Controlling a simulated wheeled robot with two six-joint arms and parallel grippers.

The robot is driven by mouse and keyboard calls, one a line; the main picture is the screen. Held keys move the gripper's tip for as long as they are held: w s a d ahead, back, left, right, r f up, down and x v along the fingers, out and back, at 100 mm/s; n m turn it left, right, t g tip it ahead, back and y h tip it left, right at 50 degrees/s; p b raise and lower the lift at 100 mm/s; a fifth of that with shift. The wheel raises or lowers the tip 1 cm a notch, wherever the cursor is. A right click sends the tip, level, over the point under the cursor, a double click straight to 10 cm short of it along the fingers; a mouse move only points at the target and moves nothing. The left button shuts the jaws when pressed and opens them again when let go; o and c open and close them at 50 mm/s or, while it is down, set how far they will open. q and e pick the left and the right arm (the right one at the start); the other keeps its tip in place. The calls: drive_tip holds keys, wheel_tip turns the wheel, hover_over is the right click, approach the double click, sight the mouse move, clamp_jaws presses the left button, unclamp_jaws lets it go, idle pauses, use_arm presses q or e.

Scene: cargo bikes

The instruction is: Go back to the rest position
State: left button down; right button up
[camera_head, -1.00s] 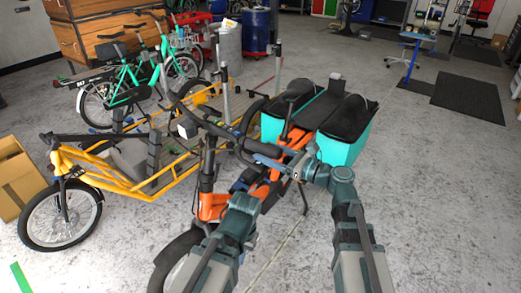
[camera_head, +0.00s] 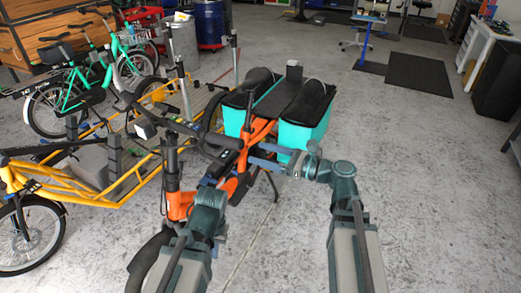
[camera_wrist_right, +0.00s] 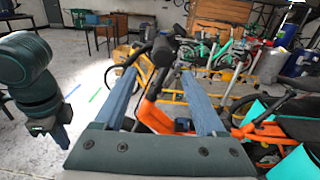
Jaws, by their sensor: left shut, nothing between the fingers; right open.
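My left gripper (camera_head: 217,167) is shut and empty, in front of the orange cargo bike's (camera_head: 260,132) handlebar area in the head view. Its fingertips overlap the bike in the picture, and I cannot tell whether they touch it. My right gripper (camera_head: 265,156) is open and empty, pointing left across the bike near its teal boxes (camera_head: 292,134). In the right wrist view its two blue fingers (camera_wrist_right: 163,98) stand wide apart, with the orange frame (camera_wrist_right: 152,116) visible between and beyond them.
A yellow cargo bike (camera_head: 120,188) stands to the left, close to the orange one. Teal bikes (camera_head: 69,92) and a blue barrel (camera_head: 210,24) are behind. Bare concrete floor lies to the right, with a dark mat (camera_head: 418,75) and a white table (camera_head: 487,48) further off.

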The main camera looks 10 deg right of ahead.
drive_tip(key=s+a+f+n+g+h+p, duration=0.3)
drive_tip(key=s+a+f+n+g+h, duration=0.2)
drive_tip(key=s+a+f+n+g, duration=0.5)
drive_tip(key=s+d+f+n+h+p, duration=0.1)
drive_tip(key=s+d+f+n+h, duration=0.1)
drive_tip(key=n+h, duration=0.3)
drive_tip(key=s+d+f+n+h+p, duration=0.2)
drive_tip(key=n+h, duration=0.4)
drive_tip(key=n, duration=0.7)
drive_tip(key=shift+s+d+f, duration=0.4)
drive_tip(key=shift+s+f, duration=0.2)
drive_tip(key=shift+f, duration=0.1)
drive_tip(key=shift+r+p, duration=0.1)
drive_tip(key=shift+p, duration=0.2)
